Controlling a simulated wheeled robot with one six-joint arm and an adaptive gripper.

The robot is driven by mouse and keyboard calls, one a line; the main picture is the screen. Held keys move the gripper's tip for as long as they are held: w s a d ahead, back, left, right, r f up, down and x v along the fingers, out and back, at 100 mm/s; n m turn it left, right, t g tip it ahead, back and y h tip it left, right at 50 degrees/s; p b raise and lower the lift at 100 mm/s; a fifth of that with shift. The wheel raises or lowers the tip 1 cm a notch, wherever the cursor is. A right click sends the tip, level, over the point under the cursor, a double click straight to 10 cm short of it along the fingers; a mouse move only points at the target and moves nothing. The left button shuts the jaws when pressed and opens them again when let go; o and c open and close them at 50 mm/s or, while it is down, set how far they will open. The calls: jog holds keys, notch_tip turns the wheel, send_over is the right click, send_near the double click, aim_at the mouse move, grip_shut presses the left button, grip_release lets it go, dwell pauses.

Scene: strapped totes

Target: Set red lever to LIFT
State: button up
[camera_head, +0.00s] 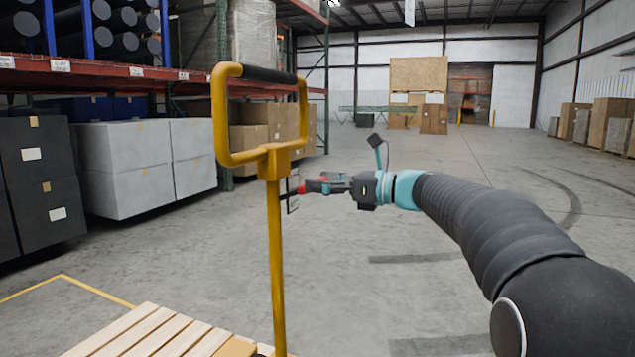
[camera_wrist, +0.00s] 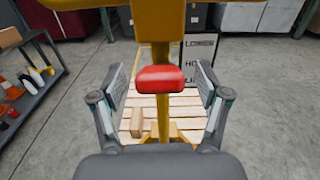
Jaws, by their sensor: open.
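The red lever (camera_wrist: 160,79) sticks out from the yellow post (camera_head: 276,260) toward my wrist camera. A label plate (camera_wrist: 198,62) stands just right of the lever, with LOWER at the top and partly covered words below. I cannot tell which label the lever is set to. My gripper (camera_wrist: 160,94) is open, with one finger on each side of the lever and gaps between. In the head view my gripper (camera_head: 308,187) points left at the post, below its yellow loop handle (camera_head: 219,115). The lever is hard to separate from my gripper there.
A wooden pallet (camera_head: 150,335) lies at the foot of the post. Shelving with grey boxes (camera_head: 130,165) stands at the left. A cart with bottles and cones (camera_wrist: 35,85) shows left in the wrist view. The floor right of the post is open.

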jog(key=shift+w+a, duration=0.2)
jog(key=shift+a, duration=0.4)
grip_shut()
